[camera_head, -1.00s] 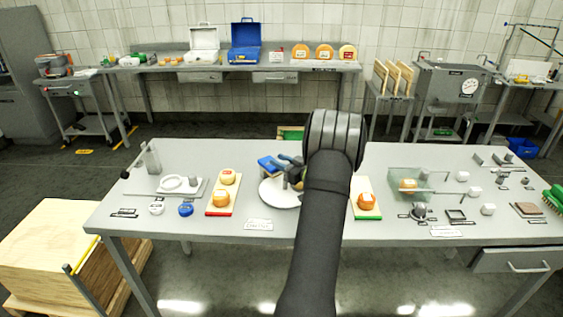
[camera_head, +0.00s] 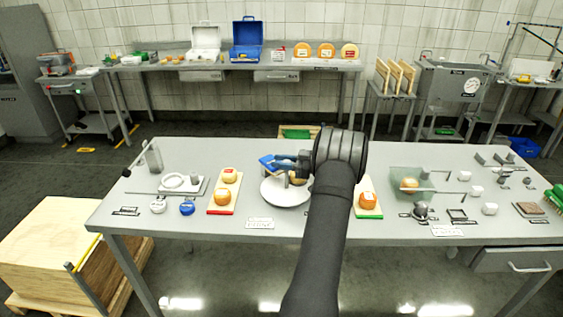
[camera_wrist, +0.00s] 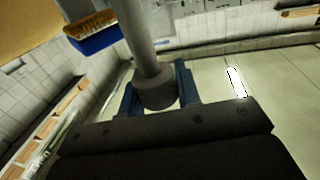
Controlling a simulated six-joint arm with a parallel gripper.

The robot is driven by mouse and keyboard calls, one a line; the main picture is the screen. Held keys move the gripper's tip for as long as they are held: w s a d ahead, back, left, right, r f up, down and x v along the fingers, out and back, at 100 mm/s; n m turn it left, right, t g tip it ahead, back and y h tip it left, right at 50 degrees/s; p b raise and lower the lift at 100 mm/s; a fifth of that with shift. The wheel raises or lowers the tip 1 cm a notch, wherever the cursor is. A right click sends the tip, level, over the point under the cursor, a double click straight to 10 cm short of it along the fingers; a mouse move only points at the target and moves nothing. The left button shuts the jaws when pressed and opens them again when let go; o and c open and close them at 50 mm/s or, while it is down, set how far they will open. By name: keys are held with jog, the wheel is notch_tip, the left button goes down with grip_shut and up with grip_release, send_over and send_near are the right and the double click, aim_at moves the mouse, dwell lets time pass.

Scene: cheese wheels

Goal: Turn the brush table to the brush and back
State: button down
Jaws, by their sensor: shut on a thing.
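The brush table, a round pale grey disc (camera_head: 282,197), stands at the middle of the workbench, partly hidden by my gripper (camera_head: 292,163) and wrist. A blue-backed brush (camera_head: 267,164) is at its back left; in the wrist view the brush (camera_wrist: 92,38) shows tan bristles at upper left. In the wrist view my gripper (camera_wrist: 158,88) has its blue fingers on either side of a grey round knob (camera_wrist: 155,92) on a post, and is shut on it. An orange cheese (camera_head: 296,179) is partly visible on the disc behind the post.
A red-edged board (camera_head: 222,209) with two orange cheeses lies left of the disc. A green-edged board (camera_head: 369,212) with a cheese is to the right. A clear box (camera_head: 407,183) and small tools fill the right side. Some bench surface behind the boards is clear.

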jog(key=shift+s+n+g, duration=0.15)
jog(key=shift+n+g, duration=0.7)
jog(key=shift+g, duration=0.5)
jog(key=shift+s+n+g, duration=0.15)
jog(key=shift+n+g, duration=0.7)
jog(key=shift+g, duration=0.5)
jog(key=shift+n+g, duration=0.5)
jog(key=shift+g, duration=0.2)
jog(key=c, duration=1.1)
grip_release()
jog(key=shift+o, duration=0.2)
jog(key=shift+t, duration=0.3)
